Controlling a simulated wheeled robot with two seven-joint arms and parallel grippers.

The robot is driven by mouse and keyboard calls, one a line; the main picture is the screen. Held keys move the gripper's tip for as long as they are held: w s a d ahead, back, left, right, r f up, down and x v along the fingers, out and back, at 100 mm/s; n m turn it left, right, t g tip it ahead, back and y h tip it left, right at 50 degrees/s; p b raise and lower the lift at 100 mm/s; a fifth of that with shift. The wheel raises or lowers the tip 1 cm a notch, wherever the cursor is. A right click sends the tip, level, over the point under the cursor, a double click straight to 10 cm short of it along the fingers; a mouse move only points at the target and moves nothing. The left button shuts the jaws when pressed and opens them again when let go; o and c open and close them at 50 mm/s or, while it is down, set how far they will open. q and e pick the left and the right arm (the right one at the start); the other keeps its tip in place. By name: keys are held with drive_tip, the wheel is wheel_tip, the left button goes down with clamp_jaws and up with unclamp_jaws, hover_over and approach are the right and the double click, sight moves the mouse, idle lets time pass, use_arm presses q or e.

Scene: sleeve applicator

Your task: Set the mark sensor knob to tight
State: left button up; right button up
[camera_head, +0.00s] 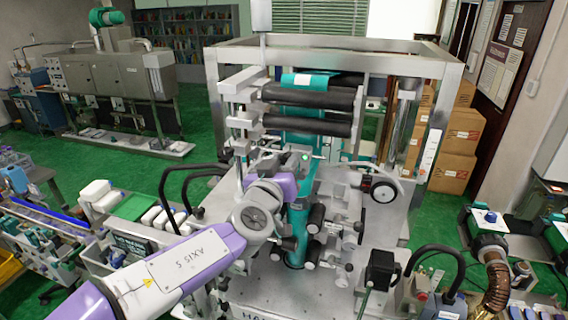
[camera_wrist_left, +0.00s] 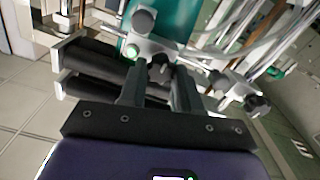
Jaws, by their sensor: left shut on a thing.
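My left gripper (camera_wrist_left: 158,84) is shut on a small dark lobed knob (camera_wrist_left: 160,67) under the grey mark sensor block (camera_wrist_left: 152,44). The knob sits between the two fingertips, and the fingers hide its sides. A green light (camera_wrist_left: 132,52) glows on the block, beside the left finger. In the head view my left arm reaches in from the lower left, and its gripper (camera_head: 286,163) is at the sensor in the middle of the machine. The green light also shows there (camera_head: 304,156). The knob is hidden in that view, and its setting marks cannot be read. My right gripper is out of view.
Black rollers (camera_head: 308,98) and a teal film web (camera_head: 296,230) lie close around the gripper. A second dark knob (camera_wrist_left: 257,104) on a rod is to its right. The steel frame (camera_head: 330,44) encloses the area. A black hand wheel (camera_head: 383,190) stands to the right.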

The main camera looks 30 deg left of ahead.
use_arm(q)
drive_tip(key=m+b, duration=0.2)
drive_tip(key=m, duration=1)
drive_tip(key=m+b, duration=0.3)
drive_tip(key=m, duration=0.9)
drive_tip(key=m+b, duration=0.2)
drive_tip(key=m, duration=0.9)
drive_tip(key=shift+f+m+b, duration=0.3)
drive_tip(key=shift+f+m, duration=0.1)
idle(0.5)
drive_tip(key=o, duration=1.1)
drive_tip(key=shift+r, duration=0.1)
drive_tip(key=shift+c, duration=0.2)
drive_tip(key=shift+s+d, duration=0.1)
